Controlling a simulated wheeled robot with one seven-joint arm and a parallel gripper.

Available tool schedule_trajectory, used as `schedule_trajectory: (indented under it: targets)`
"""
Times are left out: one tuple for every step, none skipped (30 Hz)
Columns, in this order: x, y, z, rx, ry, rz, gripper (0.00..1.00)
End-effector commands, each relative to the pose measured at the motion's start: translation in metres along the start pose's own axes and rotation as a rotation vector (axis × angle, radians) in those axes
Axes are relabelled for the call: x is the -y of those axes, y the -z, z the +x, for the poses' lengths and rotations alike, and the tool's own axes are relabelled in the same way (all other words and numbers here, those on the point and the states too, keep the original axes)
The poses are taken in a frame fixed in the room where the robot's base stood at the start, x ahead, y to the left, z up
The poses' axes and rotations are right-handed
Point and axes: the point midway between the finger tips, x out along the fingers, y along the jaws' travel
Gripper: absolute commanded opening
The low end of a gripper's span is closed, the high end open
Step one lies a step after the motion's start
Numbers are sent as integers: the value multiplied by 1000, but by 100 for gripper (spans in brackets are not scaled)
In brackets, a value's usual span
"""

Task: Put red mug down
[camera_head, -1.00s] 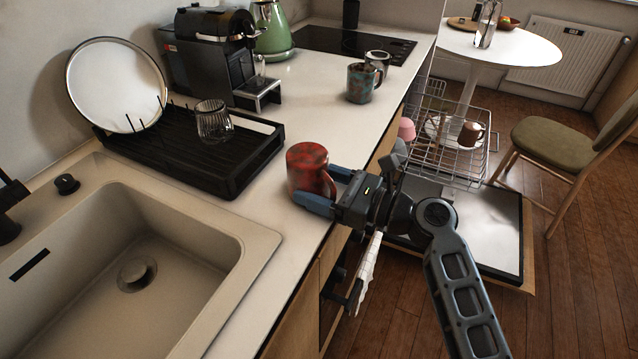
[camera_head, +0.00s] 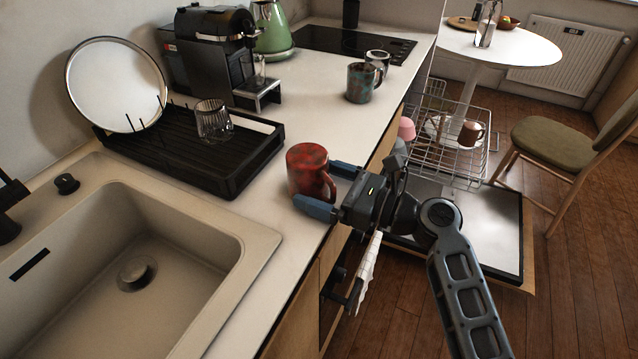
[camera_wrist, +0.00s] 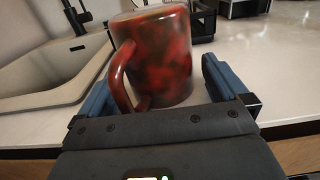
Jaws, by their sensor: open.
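The red mug (camera_head: 307,169), mottled with dark patches, stands upright on the white counter (camera_head: 283,222) near its front edge, to the right of the sink. Its handle faces my gripper. My gripper (camera_head: 326,188) is open, with one blue finger on each side of the mug. In the wrist view the mug (camera_wrist: 160,60) stands between the two spread fingers (camera_wrist: 165,95), with a visible gap on the right side. The handle hangs near the palm. The gap at the left finger is partly hidden by the handle.
A black dish rack (camera_head: 235,177) with a glass (camera_head: 213,120) and a round plate (camera_head: 115,85) stands behind the mug. The sink (camera_head: 190,235) lies to the left. Two mugs (camera_head: 361,84) stand farther back. An open dishwasher (camera_head: 470,225) is below right.

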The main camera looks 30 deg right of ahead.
Motion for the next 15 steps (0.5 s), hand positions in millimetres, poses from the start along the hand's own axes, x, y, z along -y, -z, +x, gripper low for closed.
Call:
schedule_trajectory:
  targets:
    - [0, 1, -8, 1, 3, 2, 100]
    - [0, 2, -13, 1, 4, 2, 100]
    - [0, 2, -20, 0, 4, 2, 100]
    - [0, 2, -26, 0, 4, 2, 100]
    - [0, 2, -33, 1, 4, 1, 100]
    - [0, 2, -41, 0, 4, 2, 100]
    - [0, 2, -48, 0, 4, 2, 100]
    - [0, 2, -54, 0, 3, 1, 100]
    - [0, 2, -62, 0, 4, 1, 100]
    - [0, 2, -68, 0, 3, 2, 100]
    - [0, 2, -74, 0, 3, 1, 100]
    - [0, 1, -81, 0, 3, 1, 100]
    - [0, 2, -86, 0, 2, 1, 100]
    - [0, 2, -91, 0, 2, 1, 100]
    - [0, 2, -96, 0, 2, 1, 100]
